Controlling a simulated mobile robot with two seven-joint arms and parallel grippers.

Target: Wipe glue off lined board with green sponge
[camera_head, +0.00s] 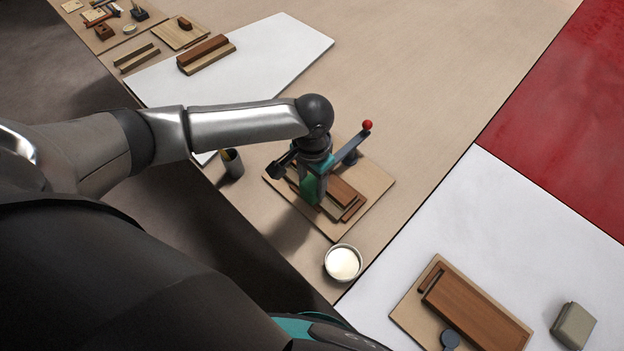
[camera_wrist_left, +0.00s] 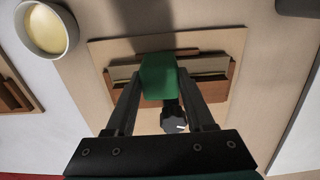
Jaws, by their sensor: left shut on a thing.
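My left gripper (camera_wrist_left: 163,105) is shut on a green sponge (camera_wrist_left: 158,78), seen between its fingers in the left wrist view. In the head view the gripper (camera_head: 312,190) points down over a tan board (camera_head: 375,187) that carries brown and pale wood strips (camera_head: 346,191). The board also shows in the left wrist view (camera_wrist_left: 232,40), with the sponge over the middle of its strips. I cannot tell whether the sponge touches them. No glue smear can be made out, and the gripper hides part of the board. My right gripper is not in view.
A bowl of cream-coloured stuff (camera_head: 343,263) stands close below the board. A dark cup (camera_head: 231,163) stands at its left. A clamp-like tool with a red knob (camera_head: 367,125) rises beside the gripper. Another board with a brown block (camera_head: 478,307) lies at lower right. Bench at upper right is clear.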

